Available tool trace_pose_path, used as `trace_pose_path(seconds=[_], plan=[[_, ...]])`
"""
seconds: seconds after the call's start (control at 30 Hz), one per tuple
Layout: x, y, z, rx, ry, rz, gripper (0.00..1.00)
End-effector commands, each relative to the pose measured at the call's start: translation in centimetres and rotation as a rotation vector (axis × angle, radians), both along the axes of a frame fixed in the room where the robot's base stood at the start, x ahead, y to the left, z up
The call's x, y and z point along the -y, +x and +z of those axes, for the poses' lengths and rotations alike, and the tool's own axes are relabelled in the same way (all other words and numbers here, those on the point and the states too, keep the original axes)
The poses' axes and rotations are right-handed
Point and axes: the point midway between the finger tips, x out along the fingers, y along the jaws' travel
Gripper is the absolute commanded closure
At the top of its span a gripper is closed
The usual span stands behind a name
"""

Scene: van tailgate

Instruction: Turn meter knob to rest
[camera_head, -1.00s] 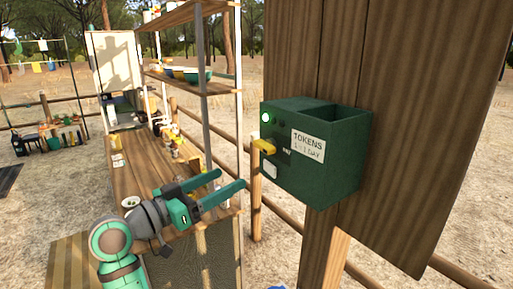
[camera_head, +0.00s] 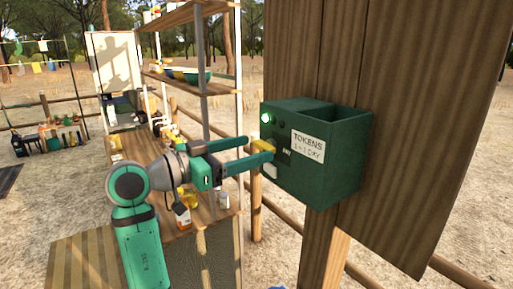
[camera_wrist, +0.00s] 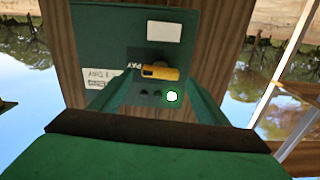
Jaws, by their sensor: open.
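The green meter box (camera_head: 318,165) is fixed to a wooden board, with a "TOKENS" label on its side face. Its yellow knob (camera_head: 262,146) sticks out of the front face and lies roughly level. In the wrist view the knob (camera_wrist: 160,73) shows between my fingers, beside the word PAY, and a green-white light (camera_wrist: 172,96) glows near it. My gripper (camera_head: 260,149) is open, with its fingertips on either side of the knob, close to the box face. I cannot tell whether either finger touches the knob.
The wooden board (camera_head: 400,120) stands behind the meter. A shelf unit (camera_head: 205,88) with bowls and a wooden counter (camera_head: 215,215) with bottles and jars lie left of and beneath my arm. A rail fence runs behind. Open air lies in front of the meter.

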Motion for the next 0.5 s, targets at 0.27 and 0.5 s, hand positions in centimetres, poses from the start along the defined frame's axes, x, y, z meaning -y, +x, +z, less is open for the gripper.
trace_pose_path(seconds=[0.27, 0.5], plan=[[1.9, 1.4, 0.0, 0.0, -0.001, 0.0, 0.31], [2.1, 1.6, 0.0, 0.0, -0.001, 0.0, 0.31]])
